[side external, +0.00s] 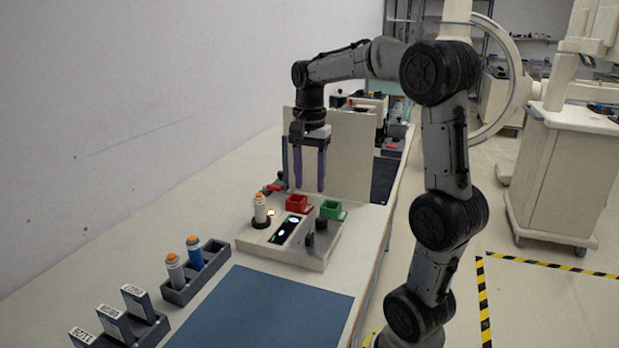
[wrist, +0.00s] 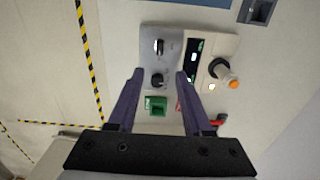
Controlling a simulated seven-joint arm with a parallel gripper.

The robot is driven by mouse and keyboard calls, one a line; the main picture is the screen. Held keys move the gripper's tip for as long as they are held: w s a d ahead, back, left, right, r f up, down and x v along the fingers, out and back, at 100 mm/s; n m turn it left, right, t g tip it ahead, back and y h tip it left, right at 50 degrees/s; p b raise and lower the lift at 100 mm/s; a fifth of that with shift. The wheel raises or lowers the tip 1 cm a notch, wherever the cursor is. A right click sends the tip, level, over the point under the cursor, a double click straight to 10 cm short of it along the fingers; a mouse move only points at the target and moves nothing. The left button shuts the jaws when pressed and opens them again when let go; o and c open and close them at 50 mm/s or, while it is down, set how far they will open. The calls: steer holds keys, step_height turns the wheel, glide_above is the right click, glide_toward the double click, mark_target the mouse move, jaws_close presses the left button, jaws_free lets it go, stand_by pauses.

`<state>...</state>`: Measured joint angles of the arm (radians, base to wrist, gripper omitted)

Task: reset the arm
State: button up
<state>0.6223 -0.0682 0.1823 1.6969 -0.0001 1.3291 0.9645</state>
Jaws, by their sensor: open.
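My gripper (side external: 308,170) hangs over the back of a cream device box (side external: 315,258) in the side external view, its two purple fingers apart with nothing between them. In the wrist view my gripper (wrist: 158,74) points down over the box, fingers spread. The box carries a red square holder (side external: 299,204), a green square holder (side external: 332,210), a lit display (side external: 285,230), dark knobs (side external: 321,224) and a white bottle with an orange cap (side external: 260,208). In the wrist view the green holder (wrist: 156,105) shows between the fingers, and the red one is mostly hidden by a finger.
A dark rack (side external: 207,280) holds a grey and a blue bottle (side external: 195,253), both orange-capped. A holder (side external: 148,330) with labelled upright blocks stands front left. A blue mat (side external: 270,305) lies bare at the front. A pale upright panel (side external: 350,150) stands behind my gripper.

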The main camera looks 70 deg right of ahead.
steer(key=shift+r, duration=0.1)
stand_by(0.4)
steer(key=s+a+r+n+t, duration=0.1)
steer(key=s+a+r+n, duration=0.15)
steer(key=a, duration=0.45)
steer(key=s+a+r+n+t, duration=0.1)
steer(key=s+a+n+t, duration=0.1)
steer(key=a+n, duration=0.35)
steer(key=s+a+f+n+t, duration=0.2)
steer(key=s+a+f+n, duration=0.3)
steer(key=n, duration=0.5)
steer(key=shift+s+a+f+t, duration=0.3)
steer(key=shift+a+f, duration=0.45)
steer(key=shift+f, duration=0.15)
steer(key=shift+c, duration=0.3)
